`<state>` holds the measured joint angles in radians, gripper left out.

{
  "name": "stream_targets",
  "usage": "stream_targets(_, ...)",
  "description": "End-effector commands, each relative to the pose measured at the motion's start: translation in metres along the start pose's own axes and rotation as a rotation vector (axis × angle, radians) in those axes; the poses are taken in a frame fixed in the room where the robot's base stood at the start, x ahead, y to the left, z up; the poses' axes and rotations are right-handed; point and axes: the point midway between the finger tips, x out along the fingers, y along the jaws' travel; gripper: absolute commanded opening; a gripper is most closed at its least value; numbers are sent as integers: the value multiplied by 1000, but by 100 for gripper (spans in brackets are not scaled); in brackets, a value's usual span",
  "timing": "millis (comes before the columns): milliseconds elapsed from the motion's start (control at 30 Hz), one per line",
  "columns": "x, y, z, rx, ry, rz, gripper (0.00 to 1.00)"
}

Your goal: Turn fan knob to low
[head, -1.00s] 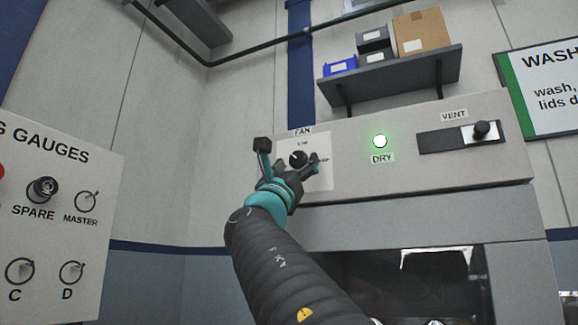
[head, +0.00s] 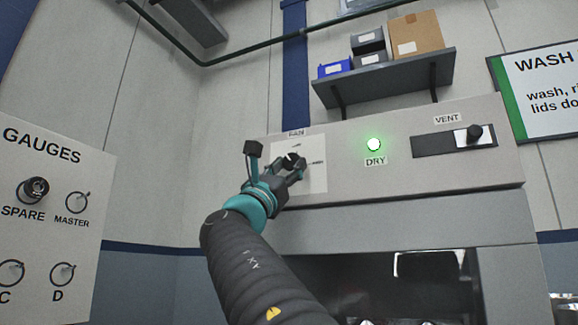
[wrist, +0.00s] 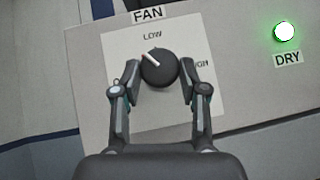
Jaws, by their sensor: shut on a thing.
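The fan knob (wrist: 158,68) is round and dark, with a white pointer line that has a reddish tip. In the wrist view the pointer leans up and left, left of the LOW label (wrist: 152,36). It sits on a pale label plate (wrist: 122,50); the HIGH label at right is partly hidden by a finger. My gripper (wrist: 159,78) is shut on the knob, one finger on each side. In the head view the knob (head: 291,159) is partly hidden by my gripper (head: 294,164).
A lit green DRY lamp (head: 374,145) and a VENT slider (head: 474,133) are to the right on the same panel. A shelf with boxes (head: 386,78) hangs above. A gauge panel (head: 48,225) stands at left.

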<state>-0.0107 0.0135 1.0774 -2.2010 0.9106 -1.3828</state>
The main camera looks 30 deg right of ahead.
Motion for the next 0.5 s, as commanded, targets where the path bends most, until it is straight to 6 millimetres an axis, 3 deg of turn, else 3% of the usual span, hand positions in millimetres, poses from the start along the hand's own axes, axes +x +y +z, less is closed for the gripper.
stream_targets(500, 4, 9, 4, 298, 2, -296, 8)
